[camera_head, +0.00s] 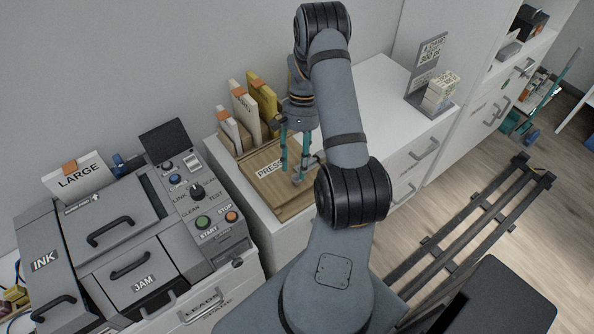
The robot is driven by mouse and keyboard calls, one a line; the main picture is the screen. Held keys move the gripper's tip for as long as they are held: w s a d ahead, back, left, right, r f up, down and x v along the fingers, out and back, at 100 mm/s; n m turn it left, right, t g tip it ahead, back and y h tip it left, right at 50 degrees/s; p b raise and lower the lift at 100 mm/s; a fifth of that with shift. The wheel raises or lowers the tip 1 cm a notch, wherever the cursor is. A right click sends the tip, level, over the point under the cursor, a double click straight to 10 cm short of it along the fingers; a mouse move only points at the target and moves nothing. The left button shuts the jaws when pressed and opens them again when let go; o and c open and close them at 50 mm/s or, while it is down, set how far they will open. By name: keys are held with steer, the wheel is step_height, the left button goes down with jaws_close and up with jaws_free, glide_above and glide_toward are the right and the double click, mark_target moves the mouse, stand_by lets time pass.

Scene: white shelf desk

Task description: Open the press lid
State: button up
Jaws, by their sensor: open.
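The press is a flat wooden box with a wooden lid (262,187) marked "PRESS", on the white desk in the middle of the view. The lid lies flat and looks shut. A grey metal piece shows at the lid's right side, partly hidden by my gripper and arm. My gripper (293,165) points down over the right part of the lid with its teal fingers apart and nothing seen between them. I cannot tell whether the fingertips touch the lid or the metal piece.
Upright folders (243,105) stand in a wooden holder behind the press. A grey machine (130,235) with INK and JAM covers and START and STOP buttons stands at left. A sign stand (428,75) with small boxes is at right. The desk top between is clear.

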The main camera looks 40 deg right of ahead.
mark_target(296, 177)
steer(key=shift+x, duration=1.6)
steer(key=shift+c, duration=0.8)
jaws_close()
